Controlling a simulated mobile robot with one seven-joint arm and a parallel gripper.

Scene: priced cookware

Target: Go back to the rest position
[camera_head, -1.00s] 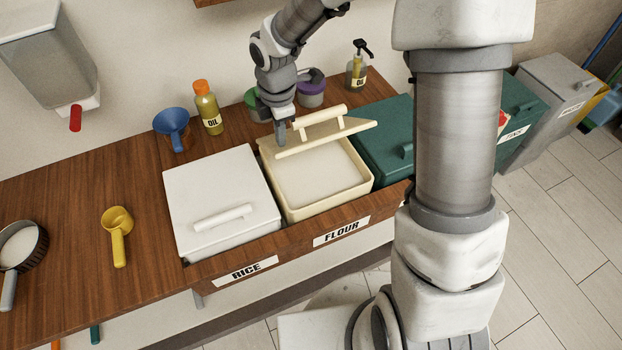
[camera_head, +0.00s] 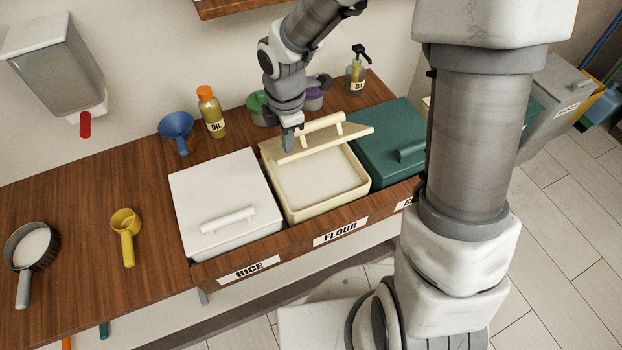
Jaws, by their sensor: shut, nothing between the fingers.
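My gripper (camera_head: 288,141) hangs over the back left edge of the flour bin, pointing down, its fingers together with nothing seen between them. It is close beside the bin's cream lid (camera_head: 317,141), which is tilted up at the back; I cannot tell whether they touch. The cream flour bin (camera_head: 331,205) is open and holds white flour (camera_head: 320,180). My arm comes down from the top of the picture to the gripper.
The white rice bin (camera_head: 220,190) is closed, left of the flour. A green-lidded bin (camera_head: 385,140) stands right. An oil bottle (camera_head: 211,115), blue funnel (camera_head: 177,127) and pump bottle (camera_head: 356,75) stand behind. A yellow scoop (camera_head: 126,232) and a pan (camera_head: 20,250) lie left.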

